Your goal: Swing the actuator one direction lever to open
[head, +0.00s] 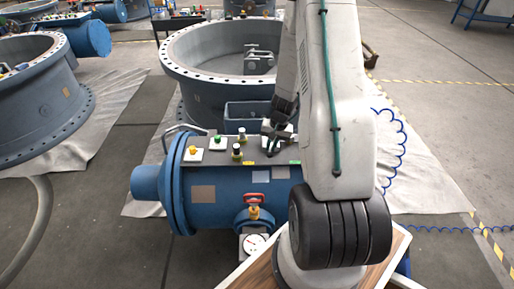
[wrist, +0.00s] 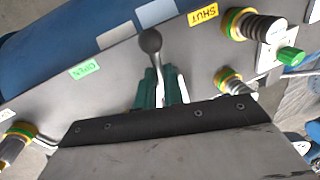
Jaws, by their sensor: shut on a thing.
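The blue actuator (head: 228,182) lies as a horizontal cylinder in front of a large grey valve ring in the head view. In the wrist view a direction lever (wrist: 150,41) with a dark ball knob stands up from the grey top plate. A green OPEN label (wrist: 85,70) is to its left and a yellow SHUT label (wrist: 202,15) to its upper right. My gripper (wrist: 163,88) is shut on the lever's shaft below the knob, with its teal fingertips on either side. In the head view my gripper (head: 273,140) is at the actuator's top; the lever is hidden there.
Spring-like fittings (wrist: 254,27) and a green knob (wrist: 290,56) stand right of the lever. Another fitting (wrist: 16,142) is at the lower left. A red-handled valve (head: 254,197) and a gauge (head: 254,243) are on the actuator's front.

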